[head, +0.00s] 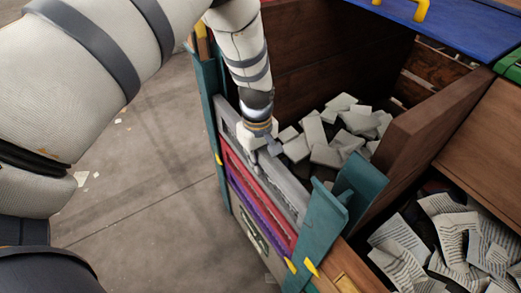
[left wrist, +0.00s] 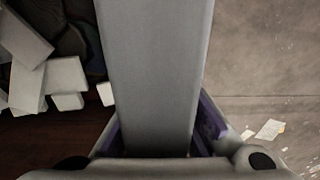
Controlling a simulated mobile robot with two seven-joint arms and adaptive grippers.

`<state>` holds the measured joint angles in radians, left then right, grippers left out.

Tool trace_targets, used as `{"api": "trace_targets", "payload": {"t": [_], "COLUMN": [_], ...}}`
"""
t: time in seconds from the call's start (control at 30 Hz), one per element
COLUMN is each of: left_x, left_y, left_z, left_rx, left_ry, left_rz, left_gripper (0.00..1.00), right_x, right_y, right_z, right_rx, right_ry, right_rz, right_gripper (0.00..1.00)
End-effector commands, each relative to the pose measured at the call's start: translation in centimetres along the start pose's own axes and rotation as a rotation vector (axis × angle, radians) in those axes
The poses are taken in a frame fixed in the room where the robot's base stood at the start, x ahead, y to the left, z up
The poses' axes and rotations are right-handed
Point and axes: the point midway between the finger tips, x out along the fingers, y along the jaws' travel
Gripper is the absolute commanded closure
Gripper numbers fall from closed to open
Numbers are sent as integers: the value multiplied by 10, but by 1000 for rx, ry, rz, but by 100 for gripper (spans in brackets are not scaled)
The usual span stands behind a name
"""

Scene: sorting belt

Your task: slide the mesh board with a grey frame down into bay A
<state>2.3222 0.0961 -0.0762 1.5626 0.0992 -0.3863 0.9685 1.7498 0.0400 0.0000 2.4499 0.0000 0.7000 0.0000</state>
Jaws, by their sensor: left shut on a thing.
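The grey-framed board (head: 291,191) stands on edge between two teal posts (head: 319,228) at the open front of a wooden bay. Its mesh is hard to make out from this angle. My left gripper (head: 262,142) is shut on its top edge, nearer the far post. In the left wrist view the grey top edge (left wrist: 155,70) runs straight between the fingers, which are mostly hidden at the bottom. Red and purple bands (head: 258,195) show on the front below the grey edge. How deep the board sits is unclear. My right gripper is not in view.
Pale blocks (head: 327,155) lie inside the bay behind the board. A bin of printed papers (head: 455,235) stands to the right, past a wooden divider (head: 425,135). A blue lid (head: 450,25) is at the back. The floor (head: 140,220) on the left is open.

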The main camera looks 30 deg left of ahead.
Motion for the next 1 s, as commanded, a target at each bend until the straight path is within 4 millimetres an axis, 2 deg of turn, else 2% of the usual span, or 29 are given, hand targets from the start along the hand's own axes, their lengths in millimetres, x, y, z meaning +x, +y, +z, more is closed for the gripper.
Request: {"api": "trace_targets", "payload": {"t": [0.37, 0.77, 0.8, 0.9, 1.0], "left_x": [0, 15, 15, 14, 14], "left_y": [2, 1, 2, 2, 2], "left_z": [-1, -1, -1, -1, -1], "left_rx": [-1, -1, -2, -1, -1], "left_ry": [2, 2, 2, 2, 2], "left_rz": [6, 4, 5, 6, 5], "left_gripper": [100, 100, 89, 67, 67], "right_x": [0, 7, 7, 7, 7], "right_y": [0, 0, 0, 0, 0], "right_z": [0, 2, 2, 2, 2], "right_rx": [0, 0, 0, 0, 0], "right_ry": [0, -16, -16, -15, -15], "right_rz": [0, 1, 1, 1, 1], "right_gripper": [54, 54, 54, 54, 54]}}
